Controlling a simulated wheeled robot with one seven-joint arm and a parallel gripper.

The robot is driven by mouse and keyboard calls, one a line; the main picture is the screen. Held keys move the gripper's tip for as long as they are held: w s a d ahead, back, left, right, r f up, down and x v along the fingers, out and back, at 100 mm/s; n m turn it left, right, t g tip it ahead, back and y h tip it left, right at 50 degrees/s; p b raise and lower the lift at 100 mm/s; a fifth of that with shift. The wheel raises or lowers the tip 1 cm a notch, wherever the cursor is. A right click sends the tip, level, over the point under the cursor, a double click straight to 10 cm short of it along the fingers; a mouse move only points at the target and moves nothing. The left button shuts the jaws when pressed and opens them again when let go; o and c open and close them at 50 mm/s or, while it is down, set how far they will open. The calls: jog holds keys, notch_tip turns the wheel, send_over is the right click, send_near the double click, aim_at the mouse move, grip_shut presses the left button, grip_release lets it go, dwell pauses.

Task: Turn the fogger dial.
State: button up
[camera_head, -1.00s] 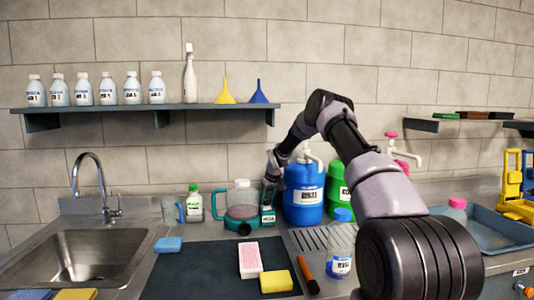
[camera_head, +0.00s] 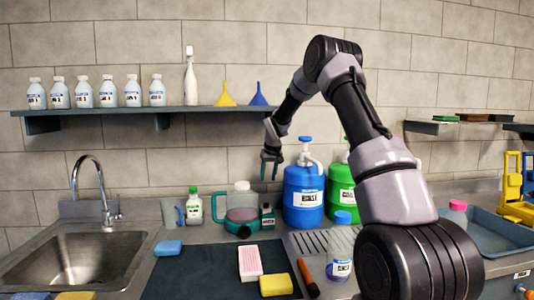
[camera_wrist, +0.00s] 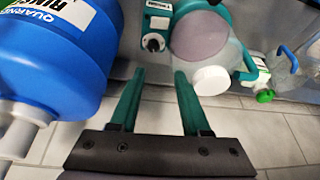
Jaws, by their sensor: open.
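The fogger (camera_head: 242,213) stands on the counter, with a teal base and a clear tank with a white cap; its tank also shows in the wrist view (camera_wrist: 230,65). A small teal box with a white label (camera_head: 267,221) is beside it. In the wrist view a black dial (camera_wrist: 153,43) sits on a white plate on that box. My gripper (camera_head: 269,179) is open, pointing down above the box. In the wrist view its two teal fingers (camera_wrist: 158,76) are apart with nothing between them, and the dial lies just beyond their tips.
A blue drum (camera_head: 303,200) stands close on the right, with a green drum (camera_head: 340,190) behind my arm. A green-capped bottle (camera_head: 194,209) and a jug (camera_head: 171,213) stand left. The shelf (camera_head: 130,109) is above left. Sponges lie on the dark mat (camera_head: 200,270) in front.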

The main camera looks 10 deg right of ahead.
jog(key=s+a+r+m, duration=0.1)
jog(key=s+a+r, duration=0.2)
jog(key=s+r, duration=0.7)
notch_tip(320, 180, up, 2)
jog(key=shift+s+t, duration=0.2)
jog(key=shift+t, duration=0.1)
jog(key=m, duration=3.2)
send_near(267, 204)
jog(key=shift+g+y, duration=0.3)
jog(key=shift+g, duration=0.1)
jog(key=x, duration=0.4)
jog(key=w+x, duration=0.1)
jog(key=x, duration=0.3)
jog(key=shift+w+d+f, duration=0.1)
jog(key=shift+w+f, duration=0.05)
jog(key=shift+w, duration=0.05)
